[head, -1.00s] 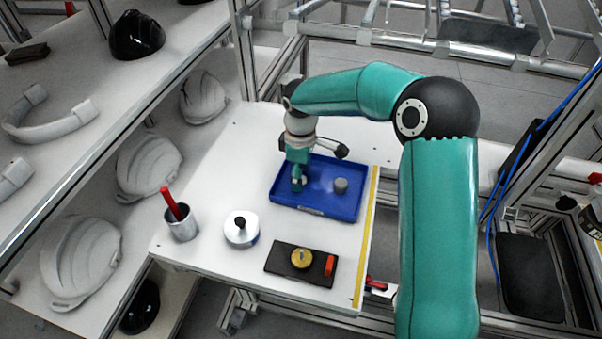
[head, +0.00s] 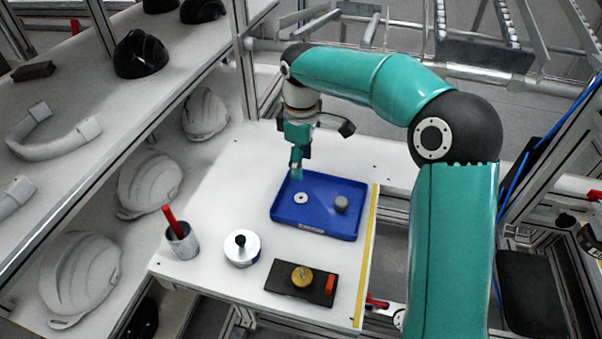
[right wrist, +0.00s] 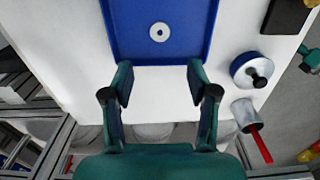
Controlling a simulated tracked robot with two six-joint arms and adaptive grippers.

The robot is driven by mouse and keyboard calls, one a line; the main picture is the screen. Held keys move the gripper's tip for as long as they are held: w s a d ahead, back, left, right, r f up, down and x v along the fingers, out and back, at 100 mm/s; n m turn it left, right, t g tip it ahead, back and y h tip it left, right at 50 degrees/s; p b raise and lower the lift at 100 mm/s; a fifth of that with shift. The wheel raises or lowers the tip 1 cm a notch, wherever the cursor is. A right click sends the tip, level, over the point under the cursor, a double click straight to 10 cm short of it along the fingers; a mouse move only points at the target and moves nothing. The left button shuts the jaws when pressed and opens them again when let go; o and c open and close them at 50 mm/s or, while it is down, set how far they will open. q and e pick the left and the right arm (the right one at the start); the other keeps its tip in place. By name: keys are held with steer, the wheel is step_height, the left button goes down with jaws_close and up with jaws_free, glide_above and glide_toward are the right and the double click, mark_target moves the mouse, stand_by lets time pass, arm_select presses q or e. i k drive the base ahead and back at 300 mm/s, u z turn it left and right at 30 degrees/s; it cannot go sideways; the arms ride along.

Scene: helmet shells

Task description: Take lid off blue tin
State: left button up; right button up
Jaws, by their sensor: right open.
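The blue tin (head: 241,258) stands on the white table, left of the front of the blue tray. Its pale lid (head: 232,243) with a black knob sits on top. The tin also shows at the right in the right wrist view (right wrist: 240,67), with its blue side visible. My right gripper (head: 297,168) hangs over the tray's back left edge, away from the tin. In the right wrist view its two fingers (right wrist: 161,85) are spread wide with nothing between them. My left gripper is not seen.
The blue tray (head: 315,228) holds a white ring (head: 301,198) and a grey cylinder (head: 341,204). A metal cup (head: 183,243) with a red-handled tool stands left of the tin. A dark board (head: 281,284) with a brass round part lies right of it. Helmet shells (head: 150,180) fill the left shelves.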

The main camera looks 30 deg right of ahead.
mark_target(242, 246)
steer(key=k, duration=1.5)
